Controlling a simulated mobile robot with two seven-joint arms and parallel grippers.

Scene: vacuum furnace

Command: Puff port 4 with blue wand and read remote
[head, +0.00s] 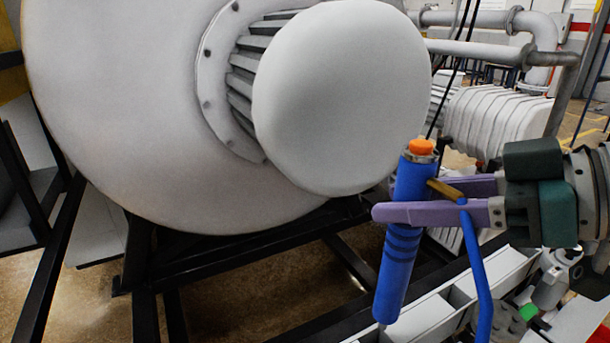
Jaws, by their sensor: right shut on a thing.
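The blue wand (395,268) stands nearly upright, slightly tilted, with an orange cap at its top and a brass fitting and blue hose at its side. My right gripper (385,208) comes in from the right and its purple fingers are shut on the wand's upper middle. The wand shows in front of the furnace's lower right side. My left gripper is not in view. I cannot pick out port 4 or a remote in this view.
The large white furnace vessel (120,120) with a round domed cover (342,95) fills the left and middle. A black frame (145,265) stands below it. Grey pipes (480,50) and a ribbed pump body (495,118) are behind at right. A white rail (425,318) runs below the wand.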

